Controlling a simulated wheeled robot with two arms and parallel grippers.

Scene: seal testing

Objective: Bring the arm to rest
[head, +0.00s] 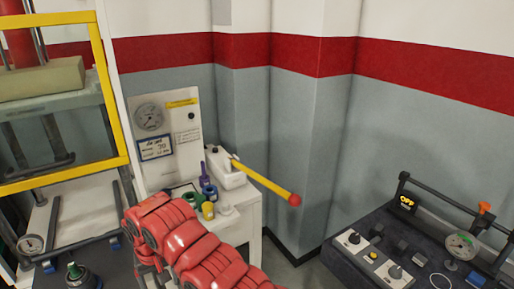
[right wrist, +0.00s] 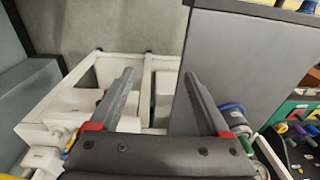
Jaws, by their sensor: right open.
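My right gripper (right wrist: 163,100) shows in the right wrist view. Its two grey fingers with red bases are spread apart, and nothing is between them. Beyond the fingers are a white frame and a grey block; I cannot tell how far off they are. In the head view a red segmented arm of mine (head: 190,245) reaches up from the bottom middle, in front of the white bench. No gripper can be made out in the head view. My left gripper is not in view.
In the head view a white bench holds a gauge panel (head: 150,118) and a yellow lever with a red knob (head: 265,180). A yellow-framed press (head: 115,90) stands left, a dark control console (head: 370,250) right. The right wrist view shows a grey block (right wrist: 235,65) beside the fingers.

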